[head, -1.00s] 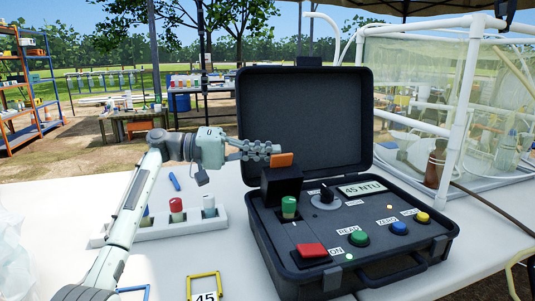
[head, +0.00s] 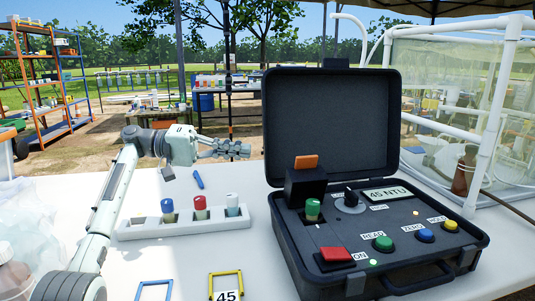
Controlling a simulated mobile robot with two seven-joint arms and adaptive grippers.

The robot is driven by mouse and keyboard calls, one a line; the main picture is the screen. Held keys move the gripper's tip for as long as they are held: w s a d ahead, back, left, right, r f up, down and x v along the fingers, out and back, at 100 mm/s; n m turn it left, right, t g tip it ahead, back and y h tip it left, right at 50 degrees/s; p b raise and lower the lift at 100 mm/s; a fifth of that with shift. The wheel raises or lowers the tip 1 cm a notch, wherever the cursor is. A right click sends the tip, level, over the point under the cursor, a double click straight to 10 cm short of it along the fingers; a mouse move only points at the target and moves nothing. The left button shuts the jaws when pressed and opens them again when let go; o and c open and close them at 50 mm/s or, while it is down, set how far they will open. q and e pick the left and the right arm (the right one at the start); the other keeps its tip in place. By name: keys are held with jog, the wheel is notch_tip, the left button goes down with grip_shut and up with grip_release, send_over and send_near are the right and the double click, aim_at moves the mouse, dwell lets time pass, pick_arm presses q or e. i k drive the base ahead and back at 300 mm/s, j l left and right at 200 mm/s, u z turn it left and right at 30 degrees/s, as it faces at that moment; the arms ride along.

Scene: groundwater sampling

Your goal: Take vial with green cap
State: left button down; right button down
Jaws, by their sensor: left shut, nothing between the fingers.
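The vial with the green cap (head: 313,209) stands upright in the well of the open black meter case (head: 281,236). Only its cap and a little of the glass below show. Behind it a black lid block (head: 306,188) with an orange tab (head: 306,162) stands raised. My left gripper (head: 247,150) is shut and empty. It hangs above the table, left of the orange tab and apart from it, its fingers pointing right. My right gripper is not in view.
A white rack (head: 146,231) holds vials with blue (head: 167,205), red (head: 200,202) and white caps (head: 232,199). A blue pen (head: 198,179), a blue frame and a yellow frame (head: 241,284) lie on the table. A clear enclosure stands right.

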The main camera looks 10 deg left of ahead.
aim_at(312, 210)
jog(key=k, duration=1.5)
